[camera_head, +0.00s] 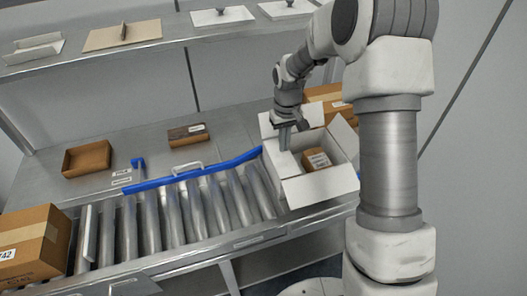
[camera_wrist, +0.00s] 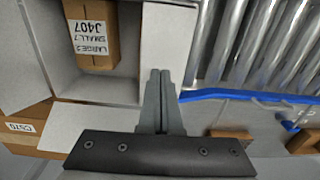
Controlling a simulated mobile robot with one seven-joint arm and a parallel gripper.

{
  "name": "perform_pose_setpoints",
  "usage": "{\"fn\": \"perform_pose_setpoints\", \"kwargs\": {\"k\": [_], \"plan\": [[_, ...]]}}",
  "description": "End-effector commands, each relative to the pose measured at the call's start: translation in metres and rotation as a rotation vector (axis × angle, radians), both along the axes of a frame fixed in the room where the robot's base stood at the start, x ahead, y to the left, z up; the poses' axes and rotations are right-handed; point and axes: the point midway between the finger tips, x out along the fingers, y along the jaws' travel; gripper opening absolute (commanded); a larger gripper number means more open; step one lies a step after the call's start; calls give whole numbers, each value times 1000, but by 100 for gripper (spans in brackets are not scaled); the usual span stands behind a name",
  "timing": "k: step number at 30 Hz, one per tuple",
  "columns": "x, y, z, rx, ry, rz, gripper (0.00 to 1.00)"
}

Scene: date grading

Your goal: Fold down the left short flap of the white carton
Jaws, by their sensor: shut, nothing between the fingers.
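The white carton (camera_head: 315,190) stands open at the right end of the roller conveyor, with a brown box (camera_head: 316,159) inside it. Its left short flap (camera_head: 283,163) stands out at the carton's left side; it also shows in the wrist view (camera_wrist: 168,40), right of the opening. My gripper (camera_head: 285,148) is above the carton's left side, fingers pointing down. In the wrist view my gripper (camera_wrist: 160,75) is shut and empty, its tips overlapping the near end of that flap. I cannot tell whether they touch it. Other flaps are spread open.
A blue rail (camera_head: 190,174) runs along the back of the rollers (camera_head: 170,215). A brown carton (camera_head: 33,243) stands at the conveyor's left end. Another brown carton (camera_head: 328,97) is behind the white one. Open brown trays (camera_head: 87,158) lie on the bench.

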Motion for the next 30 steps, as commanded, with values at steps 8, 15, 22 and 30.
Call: {"fn": "perform_pose_setpoints", "kwargs": {"k": [8,15,22,30], "plan": [[0,0,39,0,0,0,0],[0,0,68,0,-1,0,0],[0,0,88,1,1,0,0],[0,0,87,0,1,0,0]]}}
